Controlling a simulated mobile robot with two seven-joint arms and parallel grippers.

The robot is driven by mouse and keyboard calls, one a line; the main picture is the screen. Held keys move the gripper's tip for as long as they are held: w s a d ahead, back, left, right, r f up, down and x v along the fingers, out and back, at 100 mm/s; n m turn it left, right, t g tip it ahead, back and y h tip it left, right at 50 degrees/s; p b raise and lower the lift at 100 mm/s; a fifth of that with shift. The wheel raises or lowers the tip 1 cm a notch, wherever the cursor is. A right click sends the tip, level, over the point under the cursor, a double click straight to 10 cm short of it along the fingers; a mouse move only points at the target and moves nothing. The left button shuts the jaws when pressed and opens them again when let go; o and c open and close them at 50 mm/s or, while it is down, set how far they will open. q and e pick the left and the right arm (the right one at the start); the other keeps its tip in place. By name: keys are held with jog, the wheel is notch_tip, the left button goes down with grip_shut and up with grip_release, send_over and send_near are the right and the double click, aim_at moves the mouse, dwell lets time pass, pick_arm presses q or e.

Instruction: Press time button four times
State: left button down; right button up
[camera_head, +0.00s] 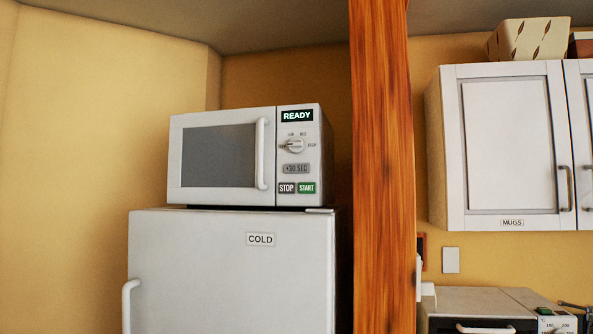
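A white microwave (222,157) stands on top of a white fridge (225,280) labelled COLD. Its door is shut and its display (297,116) reads READY. Below the display are a round dial (295,146), a grey +30 SEC button (296,169), a dark STOP button (287,188) and a green START button (307,188). Neither of my grippers shows in the head view.
A wooden post (382,170) rises just right of the fridge and microwave. Further right are a white wall cabinet (508,150) labelled MUGS, a box (528,40) on top of it, and a countertop appliance (475,301) below. A yellow wall is at left.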

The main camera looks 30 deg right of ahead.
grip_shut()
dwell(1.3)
